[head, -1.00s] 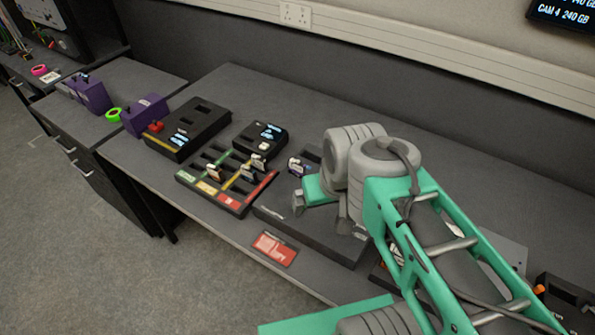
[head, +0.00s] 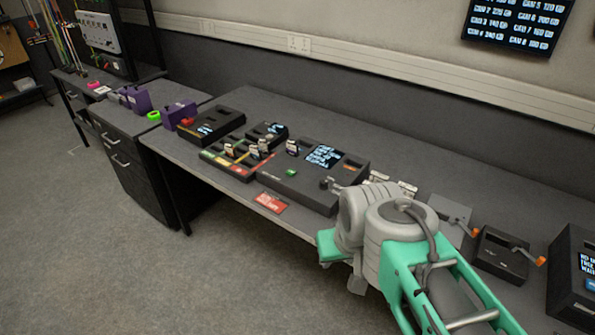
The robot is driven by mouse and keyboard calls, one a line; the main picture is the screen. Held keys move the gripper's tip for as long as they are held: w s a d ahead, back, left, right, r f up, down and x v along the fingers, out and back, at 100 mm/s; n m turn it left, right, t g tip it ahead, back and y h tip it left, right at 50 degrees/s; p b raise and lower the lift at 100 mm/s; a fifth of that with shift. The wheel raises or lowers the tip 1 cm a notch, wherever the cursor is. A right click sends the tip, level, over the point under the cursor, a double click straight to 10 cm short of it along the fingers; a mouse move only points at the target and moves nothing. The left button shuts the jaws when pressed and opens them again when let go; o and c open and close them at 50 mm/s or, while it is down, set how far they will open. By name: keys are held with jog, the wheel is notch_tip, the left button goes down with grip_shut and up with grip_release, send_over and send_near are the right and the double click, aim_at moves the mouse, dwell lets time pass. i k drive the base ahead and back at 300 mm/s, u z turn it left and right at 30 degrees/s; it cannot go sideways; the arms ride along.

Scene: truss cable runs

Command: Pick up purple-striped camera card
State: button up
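Several small camera cards stand upright on the bench. One card (head: 292,147) stands in the left part of the large black device with a lit screen (head: 322,156). Its stripe is too small to name surely, though it looks purplish in the earlier frame. Other cards (head: 229,150) (head: 254,153) stand in the black sorting tray (head: 227,165) with green, yellow and red strips. My gripper (head: 340,262) is in front of the bench edge, right of and nearer than these cards, and apart from them. Its fingers are mostly hidden behind my wrist, so its opening does not show.
A red label (head: 270,203) lies at the bench's front edge. Black boxes (head: 210,124) (head: 266,134) stand behind the tray. Purple boxes (head: 178,113) are further left. Devices with orange-tipped levers (head: 500,254) stand at right. Floor left of my arm is clear.

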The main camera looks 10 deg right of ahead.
aim_at(292, 149)
jog(key=u, duration=0.6)
jog(key=i, duration=0.6)
jog(key=u, duration=0.65)
jog(key=i, duration=1.6)
jog(key=z, duration=1.3)
jog(key=i, duration=0.4)
jog(key=z, duration=0.3)
